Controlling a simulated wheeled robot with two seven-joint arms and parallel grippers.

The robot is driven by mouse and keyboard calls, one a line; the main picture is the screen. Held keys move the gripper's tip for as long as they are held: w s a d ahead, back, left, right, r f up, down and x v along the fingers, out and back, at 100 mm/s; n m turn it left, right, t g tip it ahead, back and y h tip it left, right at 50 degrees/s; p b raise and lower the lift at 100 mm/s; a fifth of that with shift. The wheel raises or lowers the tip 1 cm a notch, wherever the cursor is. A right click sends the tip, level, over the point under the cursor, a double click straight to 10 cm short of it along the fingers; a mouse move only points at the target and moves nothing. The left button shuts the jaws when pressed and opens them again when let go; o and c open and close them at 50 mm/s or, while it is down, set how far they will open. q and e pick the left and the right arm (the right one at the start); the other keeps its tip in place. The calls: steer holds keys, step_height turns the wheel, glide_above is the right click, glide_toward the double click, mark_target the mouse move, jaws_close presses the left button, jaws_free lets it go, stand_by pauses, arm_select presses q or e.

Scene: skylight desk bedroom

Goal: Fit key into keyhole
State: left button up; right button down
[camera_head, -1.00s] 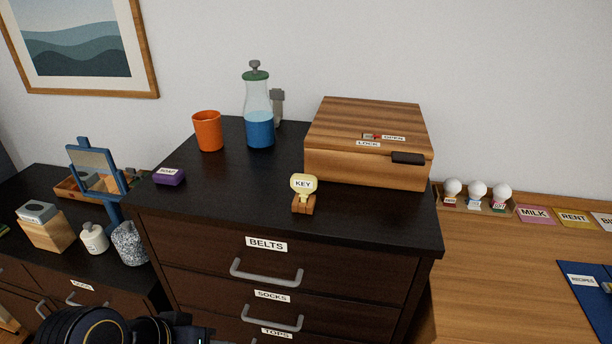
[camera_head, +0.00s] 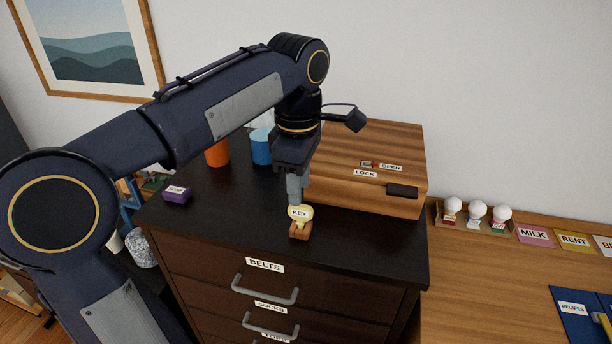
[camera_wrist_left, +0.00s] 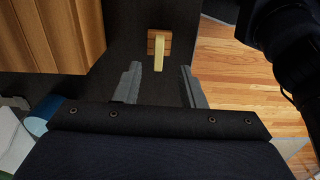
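The pale yellow key (camera_head: 300,213), labelled KEY, stands upright in a small wooden holder (camera_head: 299,231) near the front of the dark dresser top. My left gripper (camera_head: 295,201) points down just above and behind the key. In the left wrist view my left gripper (camera_wrist_left: 160,68) is open, and the key (camera_wrist_left: 159,56) shows edge-on between the fingertip lines, with no visible grip on it. The wooden box (camera_head: 340,188) stands to the right, with a small lock plate (camera_head: 369,164) on its lid between the LOCK and OPEN labels. The keyhole is too small to make out. My right gripper is not in view.
The dresser's front edge is close to the key holder.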

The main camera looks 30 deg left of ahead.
mark_target(301, 220)
arm_select(q)
steer(key=shift+w+f, duration=0.15)
steer(key=shift+f, duration=3.7)
steer(key=shift+c, duration=0.5)
jaws_close()
steer(key=shift+r, duration=0.1)
steer(key=shift+r+p, duration=3.3)
steer(key=shift+r, duration=0.25)
